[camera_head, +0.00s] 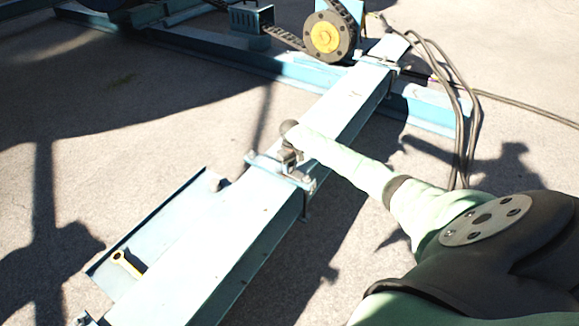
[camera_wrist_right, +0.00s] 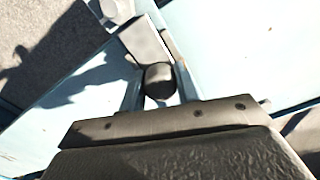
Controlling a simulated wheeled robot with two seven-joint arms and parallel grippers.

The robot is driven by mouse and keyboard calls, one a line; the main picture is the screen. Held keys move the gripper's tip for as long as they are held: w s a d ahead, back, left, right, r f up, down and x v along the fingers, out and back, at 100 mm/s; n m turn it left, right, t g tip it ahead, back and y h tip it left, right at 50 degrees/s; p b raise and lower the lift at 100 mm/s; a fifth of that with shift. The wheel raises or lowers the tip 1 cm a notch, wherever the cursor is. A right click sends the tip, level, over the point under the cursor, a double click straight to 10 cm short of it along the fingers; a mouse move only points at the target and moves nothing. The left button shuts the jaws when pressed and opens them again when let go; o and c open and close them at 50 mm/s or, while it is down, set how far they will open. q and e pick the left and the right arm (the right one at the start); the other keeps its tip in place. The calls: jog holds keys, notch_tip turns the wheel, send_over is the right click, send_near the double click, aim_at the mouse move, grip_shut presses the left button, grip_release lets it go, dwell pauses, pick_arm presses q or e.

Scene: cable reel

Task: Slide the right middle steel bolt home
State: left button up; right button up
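A pale blue steel beam (camera_head: 240,215) runs diagonally through the head view, with a bracket (camera_head: 265,163) clamped across its middle. My right arm reaches in from the right, and its gripper (camera_head: 291,157) is down at this bracket, hiding part of it. In the right wrist view, a dark round bolt head (camera_wrist_right: 158,78) sits between the two metal fingers of my right gripper (camera_wrist_right: 160,90). The fingers are close on both sides of it; whether they press on it is unclear. The bolt's shank is hidden. A second, paler bolt end (camera_wrist_right: 112,8) shows near the top edge. My left gripper is not in view.
A yellow wrench (camera_head: 127,264) lies on a flat blue plate left of the beam. At the back stand a blue cross frame (camera_head: 280,66), a yellow-centred wheel (camera_head: 325,37) and loose dark cables (camera_head: 462,110).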

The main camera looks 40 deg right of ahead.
aim_at(291, 164)
jog(key=o, duration=0.4)
jog(key=shift+s+d, duration=0.1)
jog(key=shift+s, duration=0.1)
jog(key=shift+c, duration=0.2)
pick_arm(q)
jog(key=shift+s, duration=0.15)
pick_arm(e)
jog(key=shift+o, duration=0.2)
jog(key=shift+r, duration=0.4)
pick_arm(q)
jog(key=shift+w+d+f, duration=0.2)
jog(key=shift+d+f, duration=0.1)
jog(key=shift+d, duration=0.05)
pick_arm(e)
jog(key=shift+r, duration=3.5)
